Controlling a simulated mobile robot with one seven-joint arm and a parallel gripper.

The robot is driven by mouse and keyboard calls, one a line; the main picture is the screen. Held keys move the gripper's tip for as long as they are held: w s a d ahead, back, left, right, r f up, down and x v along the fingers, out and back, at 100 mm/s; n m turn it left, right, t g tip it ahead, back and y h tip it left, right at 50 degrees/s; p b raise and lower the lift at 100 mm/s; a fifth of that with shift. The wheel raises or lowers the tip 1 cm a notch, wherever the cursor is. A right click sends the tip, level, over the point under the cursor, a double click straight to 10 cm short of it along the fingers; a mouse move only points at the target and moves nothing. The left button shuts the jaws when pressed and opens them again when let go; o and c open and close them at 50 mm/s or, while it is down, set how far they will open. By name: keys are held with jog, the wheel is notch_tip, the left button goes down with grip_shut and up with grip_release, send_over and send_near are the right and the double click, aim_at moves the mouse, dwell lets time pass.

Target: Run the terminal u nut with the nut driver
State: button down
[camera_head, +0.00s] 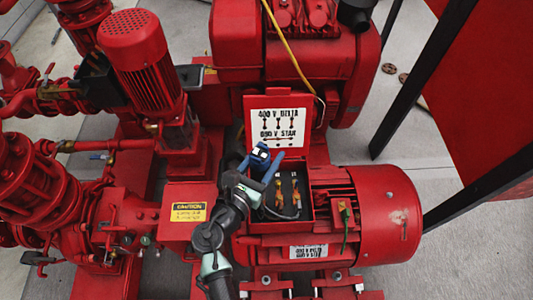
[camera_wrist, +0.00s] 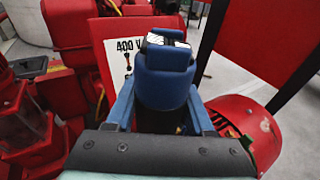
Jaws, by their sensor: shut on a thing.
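My gripper (camera_head: 262,168) is shut on a blue nut driver (camera_head: 259,155). The wrist view shows the nut driver (camera_wrist: 165,75) upright between the two blue fingers (camera_wrist: 163,110). The driver's lower end is hidden in both views. It is over the left rear part of the open terminal box (camera_head: 309,208) on the red motor. Inside the box are a dark terminal board (camera_head: 288,187), brass-coloured parts and orange-yellow pieces. The terminal u nut cannot be told apart, and whether the driver touches a nut is hidden.
The raised box lid (camera_head: 280,130) with its "400 V DELTA" label stands right behind the gripper. The red motor body (camera_head: 380,215) is to the right. A red vertical motor (camera_head: 150,70) rises at the left. A yellow cable (camera_head: 285,45) hangs behind.

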aim_at(263, 150)
jog(key=shift+f+b, duration=0.45)
jog(key=shift+f, duration=0.05)
jog(key=shift+f+p, duration=0.2)
jog(key=shift+p, duration=0.25)
dwell(1.7)
jog(key=shift+r, duration=0.1)
notch_tip(263, 150, up, 6)
jog(key=p, duration=0.6)
dwell(0.4)
